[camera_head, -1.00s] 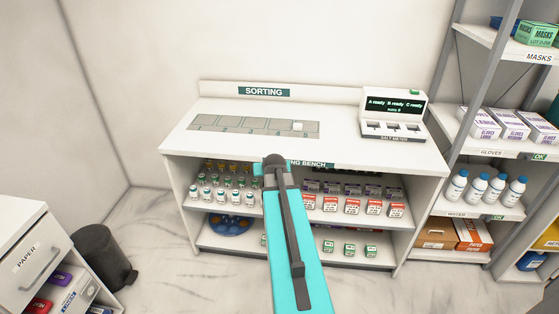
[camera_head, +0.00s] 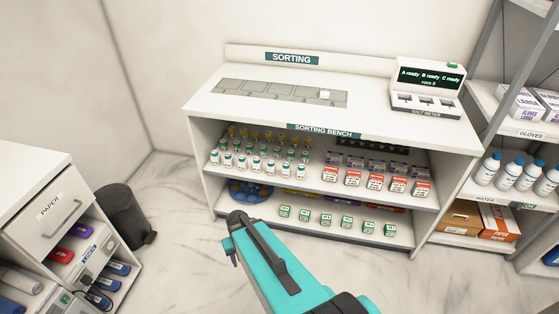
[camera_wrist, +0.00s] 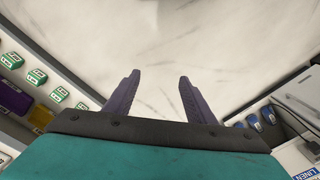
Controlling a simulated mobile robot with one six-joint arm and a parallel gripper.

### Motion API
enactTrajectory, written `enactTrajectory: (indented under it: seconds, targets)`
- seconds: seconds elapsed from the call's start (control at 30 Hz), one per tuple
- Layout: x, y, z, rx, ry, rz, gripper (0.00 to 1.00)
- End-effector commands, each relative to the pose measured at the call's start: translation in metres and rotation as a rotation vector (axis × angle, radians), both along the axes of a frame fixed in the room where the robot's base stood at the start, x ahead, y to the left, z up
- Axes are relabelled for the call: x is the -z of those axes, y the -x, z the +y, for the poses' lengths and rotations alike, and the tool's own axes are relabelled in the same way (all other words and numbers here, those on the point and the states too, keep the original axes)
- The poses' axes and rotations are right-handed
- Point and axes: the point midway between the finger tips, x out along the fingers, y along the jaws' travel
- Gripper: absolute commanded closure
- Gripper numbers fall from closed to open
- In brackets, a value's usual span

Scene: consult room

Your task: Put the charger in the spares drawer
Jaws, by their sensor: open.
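My gripper (camera_wrist: 159,76) is open and empty in the wrist view, with two dark purple fingers apart above the pale marbled floor. In the head view the end of my arm (camera_head: 236,232) is over the floor in front of the sorting bench, touching nothing that I can see. I cannot make out a charger for certain. A white item with a dark cable (camera_head: 88,283) lies on the low cabinet's shelf at the lower left, too small to name. No drawer marked spares shows; the drawer (camera_head: 62,212) in view reads PAPER and is shut.
A dark bin (camera_head: 125,212) stands between the bench and the cabinet (camera_head: 22,178). Supply shelves (camera_head: 500,137) stand right. The floor between is clear.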

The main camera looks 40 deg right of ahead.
Motion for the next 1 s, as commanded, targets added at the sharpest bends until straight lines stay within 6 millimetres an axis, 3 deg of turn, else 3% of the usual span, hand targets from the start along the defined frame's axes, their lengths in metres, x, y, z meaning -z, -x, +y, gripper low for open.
enactTrajectory:
  seconds: [0.03,0.2,0.5,0.7,0.97,1.0]
  targets:
    - [0.018,0.018,0.018,-0.028,-0.011,0.045,0.50]
    - [0.057,0.077,0.065,-0.113,-0.037,0.197,0.50]
    - [0.098,0.175,0.116,-0.232,-0.052,0.426,0.50]
    - [0.105,0.200,0.125,-0.259,-0.052,0.484,0.50]
    - [0.105,0.201,0.125,-0.261,-0.052,0.488,0.50]
    - [0.104,0.201,0.125,-0.261,-0.052,0.487,0.53]
